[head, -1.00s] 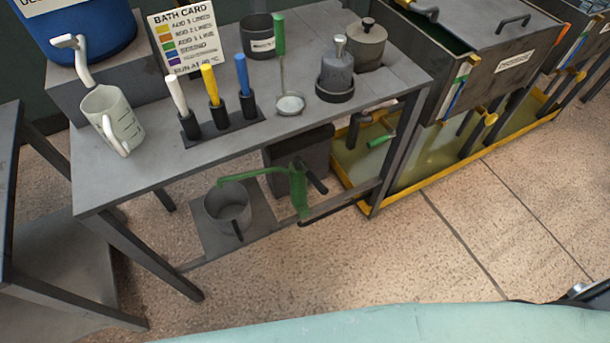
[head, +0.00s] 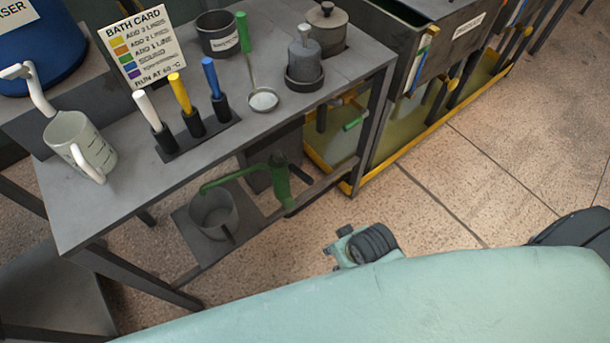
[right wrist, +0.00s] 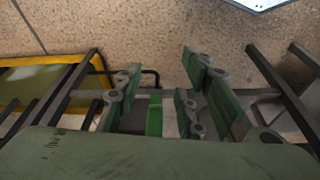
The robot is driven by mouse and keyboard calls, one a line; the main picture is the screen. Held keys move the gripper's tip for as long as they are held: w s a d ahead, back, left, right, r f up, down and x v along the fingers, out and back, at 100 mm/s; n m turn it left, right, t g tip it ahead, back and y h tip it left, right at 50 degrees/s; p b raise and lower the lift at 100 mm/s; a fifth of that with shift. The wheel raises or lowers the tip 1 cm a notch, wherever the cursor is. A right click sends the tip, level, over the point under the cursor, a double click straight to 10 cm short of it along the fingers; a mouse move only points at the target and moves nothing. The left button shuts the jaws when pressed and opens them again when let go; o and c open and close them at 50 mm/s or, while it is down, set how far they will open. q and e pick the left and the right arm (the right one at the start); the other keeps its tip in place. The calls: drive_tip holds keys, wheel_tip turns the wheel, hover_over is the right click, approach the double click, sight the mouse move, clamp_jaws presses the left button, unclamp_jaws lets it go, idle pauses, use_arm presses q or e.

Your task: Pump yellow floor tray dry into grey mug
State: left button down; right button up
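The yellow floor tray (head: 402,156) stands on the floor under the tanks at the right, with murky yellow-green liquid in it. Its yellow edge also shows at the left in the right wrist view (right wrist: 104,68). The grey mug (head: 204,226) stands on the low shelf under the spout of a green hand pump (head: 281,182); its inside is too dark to read. My right gripper (head: 336,250) is above the floor, to the lower right of the pump and apart from it. My left gripper is not in view.
The bench top (head: 100,205) above the pump holds a white jug (head: 72,140), colored-handled tools, a ladle (head: 263,100) and pots. A bench leg (head: 374,125) stands between pump and tray. The floor (head: 450,215) in front is clear.

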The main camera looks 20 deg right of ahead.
drive_tip(key=w+a+r+n+g+y, duration=0.1)
drive_tip(key=w+a+r+n, duration=0.1)
drive_tip(key=w+a+r, duration=0.4)
drive_tip(key=w+a+r+n+y, duration=0.1)
drive_tip(key=w+a+r, duration=0.3)
drive_tip(key=a+r, duration=0.35)
wheel_tip(320, 180, up, 2)
drive_tip(key=g+h, duration=0.1)
drive_tip(key=h, duration=0.4)
hover_over(306, 176)
drive_tip(key=a, duration=0.1)
drive_tip(key=x, duration=0.7)
drive_tip(key=shift+s+a+f, duration=0.2)
drive_tip(key=shift+s+a, duration=0.05)
drive_tip(key=shift+s, duration=0.05)
drive_tip(key=shift+c, duration=0.4)
clamp_jaws()
